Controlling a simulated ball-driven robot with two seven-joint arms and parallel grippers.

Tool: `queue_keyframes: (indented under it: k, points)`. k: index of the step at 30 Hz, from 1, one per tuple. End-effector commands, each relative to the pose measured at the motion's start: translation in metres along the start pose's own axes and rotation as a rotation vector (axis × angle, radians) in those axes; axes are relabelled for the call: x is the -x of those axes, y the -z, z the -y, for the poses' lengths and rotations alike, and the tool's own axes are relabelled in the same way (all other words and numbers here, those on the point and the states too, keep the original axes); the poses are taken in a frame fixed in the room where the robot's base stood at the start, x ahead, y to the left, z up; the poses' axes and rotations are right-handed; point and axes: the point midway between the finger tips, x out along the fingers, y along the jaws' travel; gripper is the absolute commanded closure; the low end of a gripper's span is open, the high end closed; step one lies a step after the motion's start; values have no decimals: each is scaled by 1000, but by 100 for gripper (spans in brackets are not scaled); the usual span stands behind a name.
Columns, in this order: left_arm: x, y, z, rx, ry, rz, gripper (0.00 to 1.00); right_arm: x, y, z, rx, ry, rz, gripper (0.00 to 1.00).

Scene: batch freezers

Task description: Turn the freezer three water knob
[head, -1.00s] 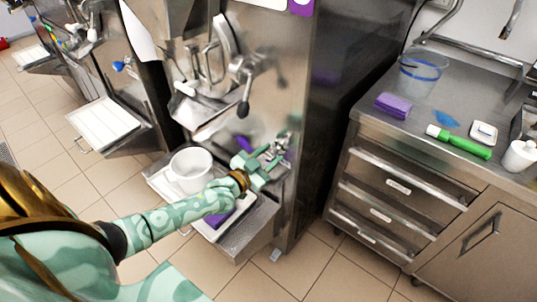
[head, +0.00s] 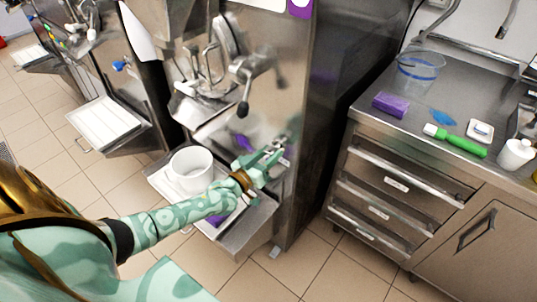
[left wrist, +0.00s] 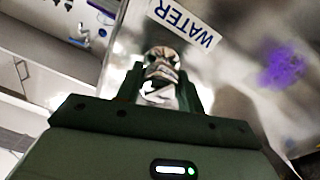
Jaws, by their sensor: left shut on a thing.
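The water knob is a shiny metal tap handle on the freezer front. In the left wrist view the knob (left wrist: 160,72) sits between the two dark fingers, just below the white WATER label (left wrist: 184,22). My left gripper (head: 279,156) reaches in from the left at the freezer's lower front and is shut on the knob. It also fills the lower part of the left wrist view (left wrist: 160,90). In the head view the fingers hide most of the knob. My right gripper is in neither view.
A white pot (head: 191,168) stands on the freezer's metal tray shelf (head: 240,236), left of my gripper. The dispensing handle (head: 244,92) hangs above. A steel counter with drawers (head: 385,190) stands to the right, holding a clear container (head: 417,72) and a green bottle (head: 455,140).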

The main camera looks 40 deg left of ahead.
Motion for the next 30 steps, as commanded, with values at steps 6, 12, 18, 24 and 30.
queue_keyframes:
  k: [6, 12, 18, 24, 30]
  points:
    - [1, -3, 0, 9, 0, 6, 85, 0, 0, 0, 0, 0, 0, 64]
    - [1, -3, 0, 8, 0, 6, 85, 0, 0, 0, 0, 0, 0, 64]
    - [1, -2, 0, 8, 0, 4, 41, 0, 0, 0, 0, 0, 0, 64]
    - [1, -1, 0, 7, 0, 2, 41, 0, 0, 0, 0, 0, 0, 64]
    - [25, 1, 0, 6, 1, 4, 41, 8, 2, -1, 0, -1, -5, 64]
